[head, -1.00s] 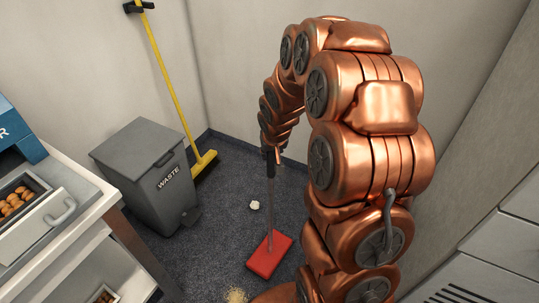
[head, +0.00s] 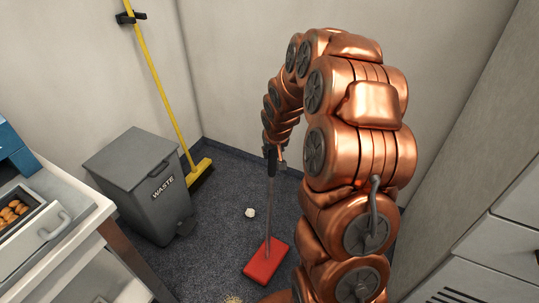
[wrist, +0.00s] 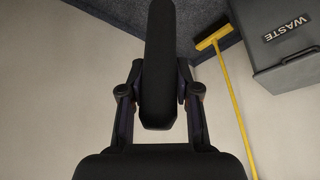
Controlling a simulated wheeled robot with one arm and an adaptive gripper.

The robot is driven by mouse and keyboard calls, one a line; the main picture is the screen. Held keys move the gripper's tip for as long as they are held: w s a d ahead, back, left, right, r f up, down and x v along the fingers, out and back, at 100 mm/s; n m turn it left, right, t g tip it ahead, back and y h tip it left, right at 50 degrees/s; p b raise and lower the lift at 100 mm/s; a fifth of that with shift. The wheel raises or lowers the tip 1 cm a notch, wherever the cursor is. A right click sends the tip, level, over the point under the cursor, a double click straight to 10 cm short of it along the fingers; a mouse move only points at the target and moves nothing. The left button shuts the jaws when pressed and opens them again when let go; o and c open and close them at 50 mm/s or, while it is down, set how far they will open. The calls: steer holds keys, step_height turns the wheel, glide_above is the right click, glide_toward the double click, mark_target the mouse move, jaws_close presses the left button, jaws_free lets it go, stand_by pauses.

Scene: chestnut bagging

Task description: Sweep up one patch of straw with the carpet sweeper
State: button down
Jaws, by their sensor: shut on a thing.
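The carpet sweeper has a red head (head: 267,262) resting on the dark carpet, with a thin shaft rising to a black handle. My gripper (head: 273,152) is shut on the handle near its upper end, and the shaft stands nearly upright. In the wrist view the black handle (wrist: 160,65) sits between the two fingers of my gripper (wrist: 160,100). A patch of straw (head: 233,299) shows at the bottom edge of the head view, in front of and left of the red head. Most of it is cut off by the frame.
A grey waste bin (head: 145,185) stands left, with a yellow broom (head: 165,90) against the wall behind it. A small pale crumpled thing (head: 250,212) lies on the carpet. A counter (head: 60,225) with a drawer of chestnuts (head: 12,212) is at far left.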

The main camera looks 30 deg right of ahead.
steer(key=shift+d+r+b, duration=0.25)
steer(key=shift+d+b, duration=0.3)
steer(key=shift+d, duration=0.15)
stand_by(1.5)
steer(key=shift+s+a+b, duration=0.3)
steer(key=shift+s+a, duration=0.15)
steer(key=shift+a, duration=0.35)
steer(key=shift+s+a+b, duration=0.3)
steer(key=shift+s+a, duration=0.15)
steer(key=shift+a, duration=0.4)
steer(key=s+a, duration=0.1)
steer(key=a+b, duration=0.1)
steer(key=shift+s+a, duration=0.4)
steer(key=w+d, duration=0.5)
steer(key=d, duration=0.4)
steer(key=shift+w+d+p, duration=0.2)
steer(key=shift+w+p, duration=0.1)
steer(key=shift+p, duration=0.15)
stand_by(0.4)
